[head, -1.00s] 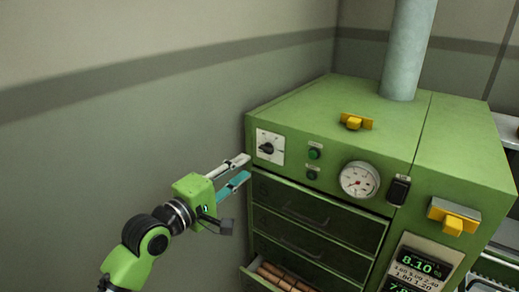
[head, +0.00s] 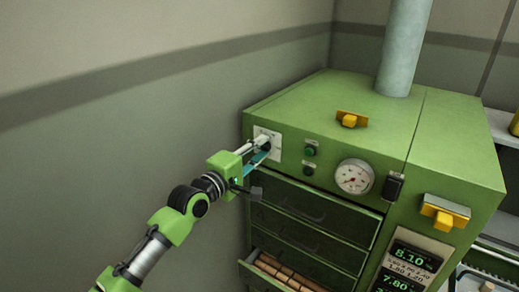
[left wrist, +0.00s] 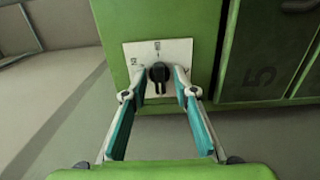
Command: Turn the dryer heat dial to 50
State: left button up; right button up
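The heat dial is a black knob (left wrist: 159,73) on a white plate (left wrist: 128,52) on the green dryer's front. In the left wrist view its pointer mark is hard to read and the plate's labels are too small to read. In the head view the plate (head: 276,137) is partly covered by my left gripper (head: 263,144). My left gripper (left wrist: 157,82) is open, its two teal-lined fingers on either side of the knob, with gaps showing between them and it. My right gripper is not in view.
The green dryer (head: 300,115) has a round gauge (head: 353,177), green and black buttons (head: 310,151), a black switch (head: 393,186) and yellow handles (head: 442,214). Below are drawers; the lowest visible one stands open with corks (head: 280,268). A grey wall is at left.

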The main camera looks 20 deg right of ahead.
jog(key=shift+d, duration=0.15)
pick_arm(q)
grip_shut()
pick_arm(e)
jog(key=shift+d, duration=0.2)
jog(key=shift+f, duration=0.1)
